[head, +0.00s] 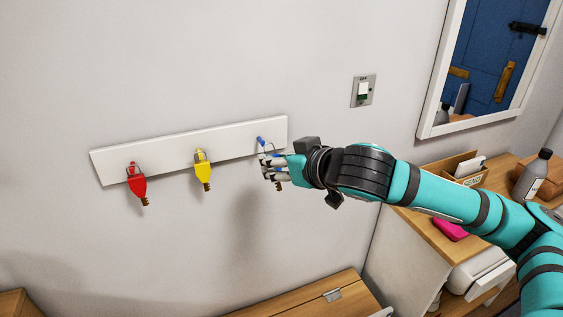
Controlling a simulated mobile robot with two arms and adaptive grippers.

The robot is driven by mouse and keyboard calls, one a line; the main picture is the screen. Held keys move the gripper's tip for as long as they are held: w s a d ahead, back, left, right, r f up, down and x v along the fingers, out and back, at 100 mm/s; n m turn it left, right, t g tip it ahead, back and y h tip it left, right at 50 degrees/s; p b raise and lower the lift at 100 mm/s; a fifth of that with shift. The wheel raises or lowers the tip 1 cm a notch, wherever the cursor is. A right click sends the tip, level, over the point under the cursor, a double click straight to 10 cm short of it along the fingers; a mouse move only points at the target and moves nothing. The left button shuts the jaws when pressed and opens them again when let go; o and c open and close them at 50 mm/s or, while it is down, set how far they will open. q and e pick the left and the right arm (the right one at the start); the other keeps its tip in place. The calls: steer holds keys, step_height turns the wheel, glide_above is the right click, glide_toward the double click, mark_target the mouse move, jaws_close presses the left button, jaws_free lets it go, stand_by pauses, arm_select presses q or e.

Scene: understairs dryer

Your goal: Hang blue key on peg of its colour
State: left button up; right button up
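The blue peg (261,141) sticks out at the right end of the white rail. My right gripper (270,171) is just below this peg, its fingers closed around the blue key (280,161). Only a bit of the key's blue body shows between the fingers, and its brass end (279,187) points down below them. A thin loop shows close to the peg; I cannot tell whether it is around the peg or only in front of it. My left gripper is out of view.
A red key (138,187) and a yellow key (203,174) hang on the white rail (108,167) to the left. A wall switch (363,90) and a mirror are to the right. A wooden surface (305,295) lies below; a bottle (531,176) stands at right.

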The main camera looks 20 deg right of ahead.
mark_target(276, 155)
steer(key=shift+w+f+p, duration=0.1)
steer(key=shift+w+p, duration=0.35)
steer(key=shift+w, duration=0.6)
steer(key=shift+w+p, duration=0.5)
steer(key=shift+p, duration=0.1)
steer(key=shift+w+f+b, duration=0.45)
steer(key=shift+w+b, duration=0.15)
steer(key=shift+b, duration=0.7)
